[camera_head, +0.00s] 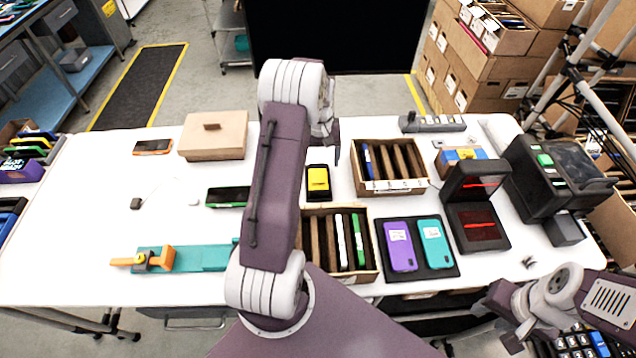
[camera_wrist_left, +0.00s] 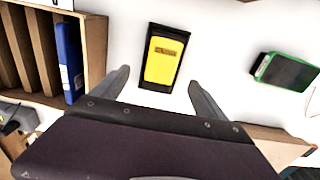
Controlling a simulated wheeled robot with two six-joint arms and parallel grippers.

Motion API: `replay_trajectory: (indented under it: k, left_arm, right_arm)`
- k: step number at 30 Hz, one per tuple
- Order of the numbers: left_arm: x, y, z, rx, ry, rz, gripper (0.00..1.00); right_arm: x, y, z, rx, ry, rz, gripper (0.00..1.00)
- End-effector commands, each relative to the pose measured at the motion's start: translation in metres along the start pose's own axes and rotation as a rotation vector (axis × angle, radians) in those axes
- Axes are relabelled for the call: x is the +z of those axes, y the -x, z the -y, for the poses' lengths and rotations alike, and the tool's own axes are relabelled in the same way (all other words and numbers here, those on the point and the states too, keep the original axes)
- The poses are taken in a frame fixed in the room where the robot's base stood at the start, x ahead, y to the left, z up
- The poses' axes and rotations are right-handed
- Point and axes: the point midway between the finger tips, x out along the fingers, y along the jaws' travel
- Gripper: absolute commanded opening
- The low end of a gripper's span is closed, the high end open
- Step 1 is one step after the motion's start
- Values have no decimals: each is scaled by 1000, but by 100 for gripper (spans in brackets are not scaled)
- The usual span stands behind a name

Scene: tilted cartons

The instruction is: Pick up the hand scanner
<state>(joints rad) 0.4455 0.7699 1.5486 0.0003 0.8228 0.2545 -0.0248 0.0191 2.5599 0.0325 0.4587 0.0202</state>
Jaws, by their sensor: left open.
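A small black device with a yellow face (camera_head: 318,182) lies flat on the white table between two wooden crates; it seems to be the hand scanner. It also shows in the left wrist view (camera_wrist_left: 163,60). My left gripper (camera_wrist_left: 158,76) is open above it, one finger to each side, apart from it and empty. In the head view my left arm hides most of that gripper. My right gripper (camera_head: 503,315) is at the lower right, away from the device; its jaws are unclear.
A crate with a blue folder (camera_head: 390,185) stands close to the device, and another crate (camera_head: 365,276) stands in front. A green-edged phone (camera_head: 228,197) lies to the left. A black tray (camera_head: 418,272) holds purple and teal phones.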

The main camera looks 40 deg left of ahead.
Motion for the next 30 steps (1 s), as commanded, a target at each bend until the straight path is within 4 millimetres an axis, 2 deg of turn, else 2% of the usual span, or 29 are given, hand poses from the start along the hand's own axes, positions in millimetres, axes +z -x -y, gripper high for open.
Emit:
replay_trajectory:
  k: [4, 10, 15, 18, 25, 30]
  left_arm:
    - [1, -19, 0, -1, 0, 4, 84]
    - [2, -30, 2, -1, 0, 4, 84]
    - [3, -62, 4, -2, -1, 5, 84]
    - [2, -73, 4, -1, -1, 2, 84]
    - [1, -76, 4, 0, 0, -1, 84]
    - [2, -75, 4, 0, 0, 0, 36]
  right_arm:
    - [-1, 6, 0, 0, 0, 0, 39]
    - [-1, 10, 0, 0, 0, 0, 39]
    - [-2, 19, 0, 0, 0, 0, 39]
    - [-2, 20, 0, 0, 0, 0, 39]
    - [-2, 19, 0, 0, 0, 0, 39]
    - [-2, 19, 0, 0, 0, 0, 39]
